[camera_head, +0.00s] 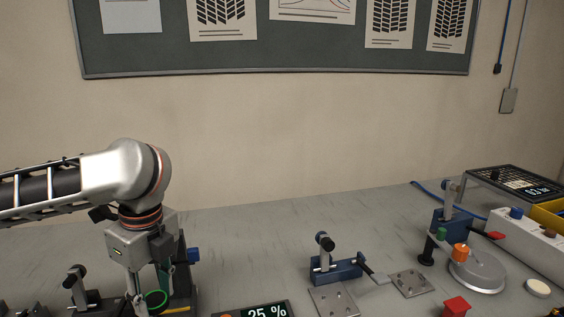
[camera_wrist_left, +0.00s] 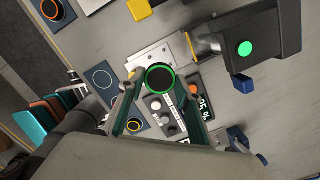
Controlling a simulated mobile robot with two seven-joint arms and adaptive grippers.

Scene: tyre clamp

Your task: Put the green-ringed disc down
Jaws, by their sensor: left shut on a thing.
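The green-ringed disc (camera_head: 156,300) is dark with a bright green rim. It sits between the fingers of my left gripper (camera_head: 154,291), low on the left of the head view. In the left wrist view the disc (camera_wrist_left: 159,78) is at the fingertips of my left gripper (camera_wrist_left: 160,82), which is shut on it. Below it in that view are a pale metal plate (camera_wrist_left: 150,60) and a panel with round knobs (camera_wrist_left: 160,108). I cannot tell how high the disc is above them. My right gripper is not in view.
Blue plates (camera_wrist_left: 101,78) with ringed marks or discs lie left in the wrist view. A dark post with a green button (camera_wrist_left: 245,49) stands close right. In the head view, a 25 % display (camera_head: 255,311), a blue clamp (camera_head: 335,268) and a round metal base (camera_head: 478,274) stand rightward.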

